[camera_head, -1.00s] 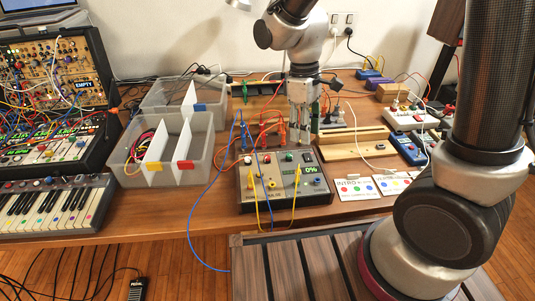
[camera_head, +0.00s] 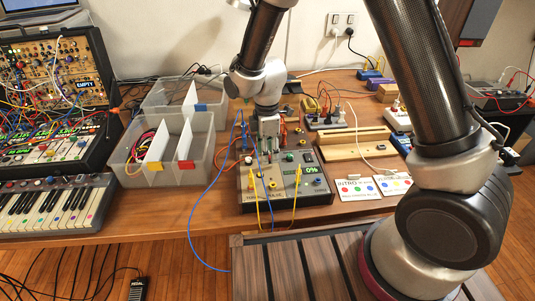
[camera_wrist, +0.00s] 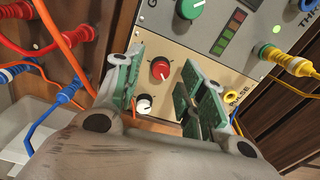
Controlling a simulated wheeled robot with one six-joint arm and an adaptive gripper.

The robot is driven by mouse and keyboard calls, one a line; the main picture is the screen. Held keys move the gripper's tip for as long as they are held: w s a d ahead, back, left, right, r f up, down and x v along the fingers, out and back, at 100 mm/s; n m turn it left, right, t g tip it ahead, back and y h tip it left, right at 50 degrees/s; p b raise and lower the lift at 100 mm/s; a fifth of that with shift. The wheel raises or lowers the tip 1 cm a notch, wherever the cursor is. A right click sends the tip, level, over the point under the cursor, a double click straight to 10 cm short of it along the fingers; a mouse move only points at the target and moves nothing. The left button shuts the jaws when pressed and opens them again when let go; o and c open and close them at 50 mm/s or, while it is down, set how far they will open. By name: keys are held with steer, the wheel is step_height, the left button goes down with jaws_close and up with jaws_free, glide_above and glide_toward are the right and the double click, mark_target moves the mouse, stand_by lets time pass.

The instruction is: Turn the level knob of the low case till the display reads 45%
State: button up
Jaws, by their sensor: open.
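The low case (camera_head: 318,196) lies on the table, with coloured knobs, sockets and plugged cables on its panel. Its lit green display (camera_head: 311,169) appears to read 0%. In the wrist view I see a red knob (camera_wrist: 160,69) with a pale pointer line, a white knob (camera_wrist: 144,103) and a green knob (camera_wrist: 190,7) by a bar of coloured lights. My gripper (camera_head: 269,143) is over the case's back left part. In the wrist view my gripper (camera_wrist: 164,80) is open, its green pads either side of the red knob; contact is unclear. Which knob is the level knob is not readable.
Red, blue, orange and yellow cables (camera_wrist: 298,66) crowd the case. Clear bins (camera_head: 205,150) stand to the left. A wooden rack (camera_head: 352,146) and two cards (camera_head: 376,187) lie to the right.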

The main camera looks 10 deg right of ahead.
steer(key=shift+f, duration=0.65)
jaws_close()
